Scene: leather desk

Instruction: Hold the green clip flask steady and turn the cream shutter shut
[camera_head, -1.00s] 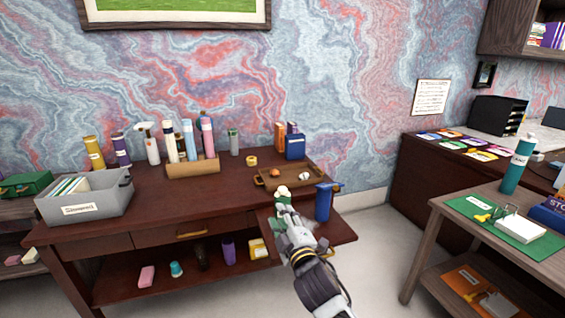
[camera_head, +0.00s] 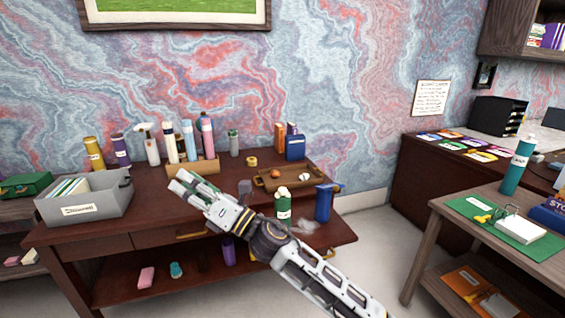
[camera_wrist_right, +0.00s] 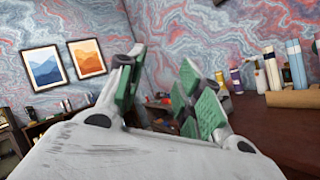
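The green clip flask (camera_head: 284,208) stands upright on the pulled-out board at the front right of the dark desk. Its cream top (camera_head: 282,191) faces up; whether the shutter is open or shut is too small to tell. My right gripper (camera_head: 182,186) is left of the flask, apart from it, pointing left over the desk's front. In the right wrist view its green-padded fingers (camera_wrist_right: 158,92) are spread with nothing between them. My left gripper is not in view.
A bottle rack (camera_head: 193,167) and a grey bin (camera_head: 98,205) stand farther left. The desk between rack and tray is mostly clear.

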